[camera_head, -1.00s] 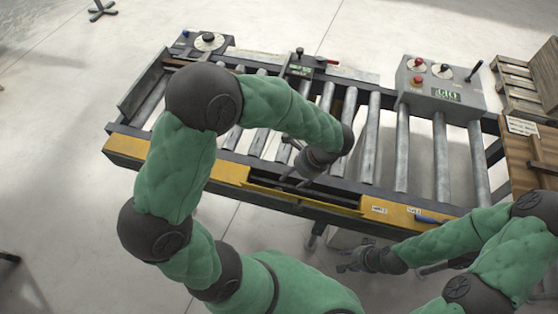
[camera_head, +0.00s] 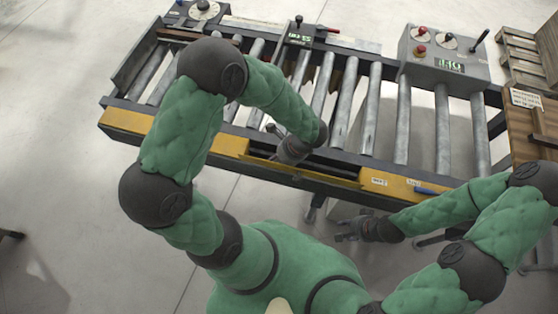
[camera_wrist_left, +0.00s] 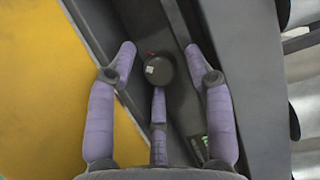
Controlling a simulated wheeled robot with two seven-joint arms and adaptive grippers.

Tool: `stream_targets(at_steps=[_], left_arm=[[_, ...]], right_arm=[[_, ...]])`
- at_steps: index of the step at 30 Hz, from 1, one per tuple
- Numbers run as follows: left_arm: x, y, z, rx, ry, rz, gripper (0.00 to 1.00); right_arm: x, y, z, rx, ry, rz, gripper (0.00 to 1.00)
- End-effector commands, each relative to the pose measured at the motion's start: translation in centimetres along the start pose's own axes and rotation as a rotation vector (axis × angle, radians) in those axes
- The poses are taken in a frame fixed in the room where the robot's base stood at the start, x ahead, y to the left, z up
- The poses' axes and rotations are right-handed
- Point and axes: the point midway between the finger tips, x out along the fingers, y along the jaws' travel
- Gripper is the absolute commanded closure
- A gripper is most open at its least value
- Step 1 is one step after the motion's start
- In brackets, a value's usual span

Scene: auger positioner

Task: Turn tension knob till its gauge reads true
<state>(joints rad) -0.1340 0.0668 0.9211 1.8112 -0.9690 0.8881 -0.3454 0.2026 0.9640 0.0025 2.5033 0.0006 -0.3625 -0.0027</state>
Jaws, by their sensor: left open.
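In the left wrist view a dark round knob (camera_wrist_left: 159,70) with a small pale square and a red mark sits in a dark channel beside the yellow rail. My left gripper (camera_wrist_left: 158,68) is open, with its lilac fingers spread around the knob; contact cannot be told. In the head view my left gripper (camera_head: 272,143) is over the conveyor's front edge, and the knob is hidden there.
The roller conveyor (camera_head: 402,130) spans the view. A grey control box (camera_head: 443,48) with red buttons, dial and green display stands at right. A dial box (camera_head: 203,10) is at far left. Wooden pallets (camera_head: 520,55) stand at right.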

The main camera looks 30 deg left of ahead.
Motion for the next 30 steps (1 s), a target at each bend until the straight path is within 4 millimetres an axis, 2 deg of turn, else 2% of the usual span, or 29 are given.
stream_targets(at_steps=[8, 9, 14, 15, 30], left_arm=[[0.18, -0.02, 0.0, -0.001, 0.001, 0.0, 0.48], [0.18, -0.01, 0.0, -0.001, 0.001, 0.0, 0.51], [0.17, -0.03, 0.02, -0.001, 0.0, 0.0, 0.96], [0.16, -0.05, 0.04, -0.001, 0.0, -0.001, 1.0], [0.04, -0.25, 0.22, -0.012, -0.004, 0.0, 1.0]], right_arm=[[0.0, 0.0, -0.02, 0.0, 0.0, 0.0, 0.6], [0.0, 0.0, -0.02, 0.0, 0.0, 0.0, 0.6], [0.0, 0.0, -0.01, 0.0, 0.0, 0.0, 0.6], [0.0, 0.0, -0.02, 0.0, 0.0, 0.0, 0.6], [0.02, 0.01, -0.01, 0.0, 0.0, 0.0, 0.6]])
